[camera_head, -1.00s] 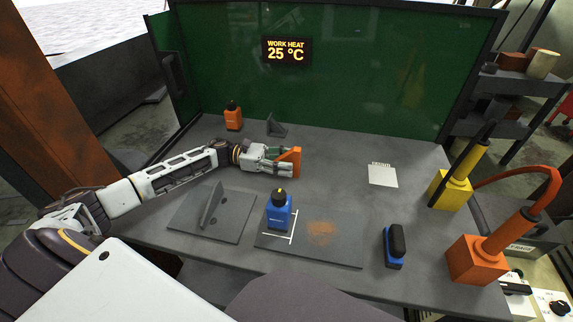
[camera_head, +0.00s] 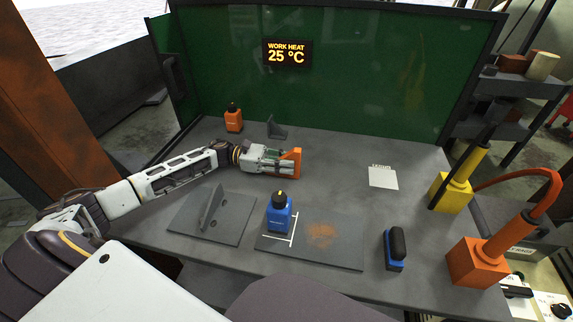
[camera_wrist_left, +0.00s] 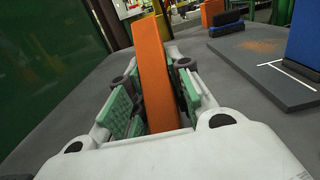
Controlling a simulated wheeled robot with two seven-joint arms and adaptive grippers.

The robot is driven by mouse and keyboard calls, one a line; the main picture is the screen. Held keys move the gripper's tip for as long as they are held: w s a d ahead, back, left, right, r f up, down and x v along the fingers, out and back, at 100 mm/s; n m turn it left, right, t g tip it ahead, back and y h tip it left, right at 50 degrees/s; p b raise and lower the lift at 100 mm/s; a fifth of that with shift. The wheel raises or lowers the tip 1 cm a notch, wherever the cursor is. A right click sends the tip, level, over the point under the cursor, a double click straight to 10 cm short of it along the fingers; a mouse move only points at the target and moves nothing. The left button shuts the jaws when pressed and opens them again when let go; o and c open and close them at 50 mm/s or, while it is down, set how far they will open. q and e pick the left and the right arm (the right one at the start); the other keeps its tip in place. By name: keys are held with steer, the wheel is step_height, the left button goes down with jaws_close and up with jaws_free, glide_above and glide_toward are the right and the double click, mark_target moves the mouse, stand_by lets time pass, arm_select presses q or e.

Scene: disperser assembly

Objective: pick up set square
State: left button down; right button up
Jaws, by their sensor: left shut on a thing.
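The orange set square (camera_head: 297,164) is at the left-middle of the grey table in the head view. My left gripper (camera_head: 283,163) reaches it from the left and is shut on it. In the left wrist view the set square (camera_wrist_left: 158,75) stands as a long orange bar between the green-padded fingers of the left gripper (camera_wrist_left: 155,105). Its lower part is hidden by the gripper. Whether it touches the table cannot be told. My right gripper is not in view.
A blue bottle (camera_head: 279,214) stands on a marked grey plate (camera_head: 340,254). A plate with an upright fin (camera_head: 212,204) lies to its left. An orange bottle (camera_head: 233,118) and dark bracket (camera_head: 277,128) stand behind. A blue-black brush (camera_head: 396,247) and yellow tool (camera_head: 455,190) are at right.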

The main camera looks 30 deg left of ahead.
mark_target(286, 155)
arm_select(q)
step_height(286, 155, up, 8)
steer(key=shift+r+p, duration=0.25)
steer(key=shift+p, duration=0.25)
steer(key=shift+r, duration=0.55)
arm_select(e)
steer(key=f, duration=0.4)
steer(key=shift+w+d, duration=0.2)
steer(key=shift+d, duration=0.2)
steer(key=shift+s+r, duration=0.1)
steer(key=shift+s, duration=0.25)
arm_select(q)
step_height(286, 155, up, 7)
steer(key=s+p, duration=0.1)
steer(key=shift+s+d, duration=0.15)
steer(key=shift+d, duration=0.15)
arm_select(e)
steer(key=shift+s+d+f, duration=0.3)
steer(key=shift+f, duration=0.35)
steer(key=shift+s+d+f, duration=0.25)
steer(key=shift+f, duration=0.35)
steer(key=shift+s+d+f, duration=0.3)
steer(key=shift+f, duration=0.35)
